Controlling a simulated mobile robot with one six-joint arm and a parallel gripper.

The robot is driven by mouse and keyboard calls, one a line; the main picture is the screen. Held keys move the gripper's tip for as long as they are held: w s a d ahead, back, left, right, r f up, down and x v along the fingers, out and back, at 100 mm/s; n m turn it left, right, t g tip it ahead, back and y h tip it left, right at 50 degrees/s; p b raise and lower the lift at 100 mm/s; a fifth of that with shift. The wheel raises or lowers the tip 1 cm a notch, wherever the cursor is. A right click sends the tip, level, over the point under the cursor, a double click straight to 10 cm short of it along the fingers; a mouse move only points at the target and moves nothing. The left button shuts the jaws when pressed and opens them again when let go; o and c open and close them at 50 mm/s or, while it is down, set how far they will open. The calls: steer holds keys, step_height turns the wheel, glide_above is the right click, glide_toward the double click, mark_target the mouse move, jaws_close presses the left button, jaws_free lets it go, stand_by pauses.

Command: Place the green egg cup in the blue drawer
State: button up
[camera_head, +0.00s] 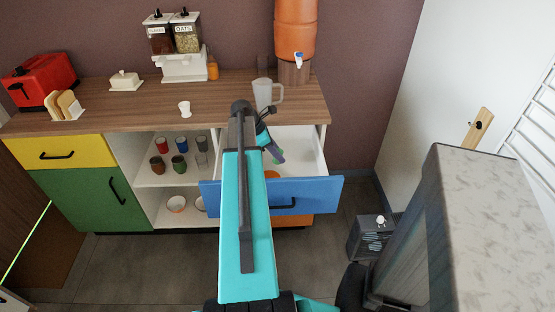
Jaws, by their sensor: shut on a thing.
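The blue drawer (328,192) is pulled out of the cabinet under the counter, and its white inside shows. My gripper (273,150) is over the open drawer, partly hidden by my teal arm. It is shut on a small green thing, which I take as the green egg cup (274,153). A purple patch shows right beside it. The fingertips and the egg cup's full outline are too small to make out. I cannot tell whether the cup touches the drawer floor.
An orange thing (272,174) lies in the drawer, mostly hidden by my arm. A clear jug (264,95) and a small white cup (184,107) stand on the wooden counter (220,103). Open shelves left of the drawer hold several cups (158,165).

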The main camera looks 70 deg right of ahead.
steer(key=shift+f, duration=1.9)
steer(key=shift+f, duration=0.1)
steer(key=o, duration=1)
steer(key=shift+o, duration=0.2)
steer(key=v, duration=1.2)
steer(key=shift+b, duration=0.35)
